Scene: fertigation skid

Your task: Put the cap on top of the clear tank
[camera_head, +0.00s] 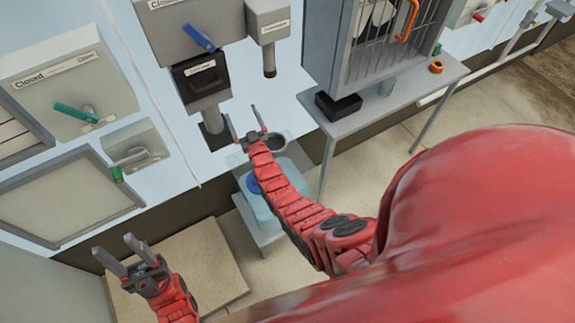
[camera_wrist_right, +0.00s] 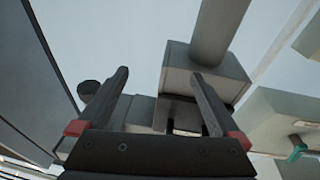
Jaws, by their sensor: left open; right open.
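A translucent light-blue tank (camera_head: 263,211) stands low below the wall units in the head view, partly hidden by my right arm. A blue round piece (camera_head: 252,184) shows at its upper left; it may be the cap, but I cannot tell whether it is fixed there. My right gripper (camera_head: 240,112) is open and empty, above and beyond the tank, in front of the wall. In the right wrist view its open fingers (camera_wrist_right: 160,75) have nothing between them. My left gripper (camera_head: 112,245) is open and empty at lower left, above a tan board.
A grey side table (camera_head: 400,97) at upper right bears a black block (camera_head: 338,105), a small clear vessel (camera_head: 387,86) and an orange ring (camera_head: 436,67). A dark rounded opening (camera_head: 270,142) lies beside the right gripper. Valve boxes with a blue handle (camera_head: 198,37) and green handle (camera_head: 75,112) line the wall.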

